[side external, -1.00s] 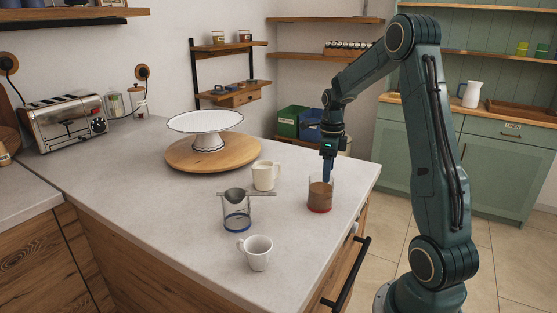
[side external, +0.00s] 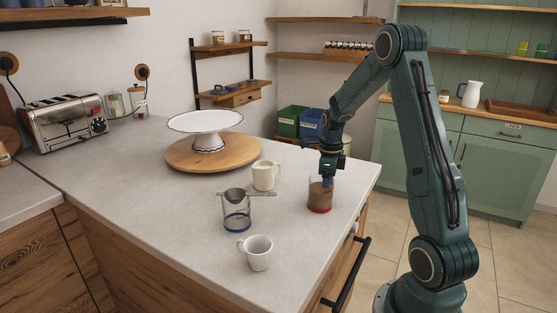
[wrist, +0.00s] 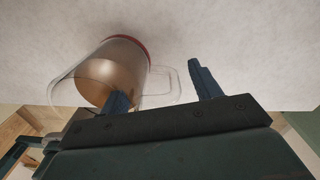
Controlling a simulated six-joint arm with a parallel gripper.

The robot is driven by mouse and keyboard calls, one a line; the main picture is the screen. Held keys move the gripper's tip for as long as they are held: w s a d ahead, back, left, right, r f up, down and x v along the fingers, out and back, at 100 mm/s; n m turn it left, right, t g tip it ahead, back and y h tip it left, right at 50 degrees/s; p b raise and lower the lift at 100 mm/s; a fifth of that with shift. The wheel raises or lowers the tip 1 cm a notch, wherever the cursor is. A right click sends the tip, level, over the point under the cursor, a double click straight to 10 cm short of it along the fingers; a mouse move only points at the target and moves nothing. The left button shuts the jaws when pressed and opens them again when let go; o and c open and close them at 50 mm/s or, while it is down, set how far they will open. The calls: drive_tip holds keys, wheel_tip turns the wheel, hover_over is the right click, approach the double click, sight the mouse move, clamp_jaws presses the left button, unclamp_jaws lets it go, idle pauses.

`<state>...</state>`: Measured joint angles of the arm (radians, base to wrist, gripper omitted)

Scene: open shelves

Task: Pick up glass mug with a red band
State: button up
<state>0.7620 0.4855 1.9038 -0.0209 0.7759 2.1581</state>
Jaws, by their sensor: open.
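The glass mug with a red band (side external: 320,199) stands upright on the counter near its right edge, with brown contents. In the wrist view the mug (wrist: 122,57) shows its wide mouth, its red band at the far end and its clear handle (wrist: 166,88). My gripper (side external: 334,180) is open at the height of the mug's upper part. In the wrist view my gripper (wrist: 158,80) has one finger overlapping the mug's mouth and the other beyond the handle, so the handle lies between them. I cannot tell whether the first finger is inside the mug or touches it.
A cream mug (side external: 264,175), a glass with a blue base and a strainer on top (side external: 237,212), and a white cup (side external: 258,253) stand left of the mug. A cake stand (side external: 207,126) sits on a round wooden board (side external: 180,156) behind. The counter's right edge is close.

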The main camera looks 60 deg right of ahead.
idle(0.3)
clamp_jaws()
drive_tip(key=shift+r, duration=0.15)
wheel_tip(320, 180, up, 20)
idle(0.9)
idle(0.4)
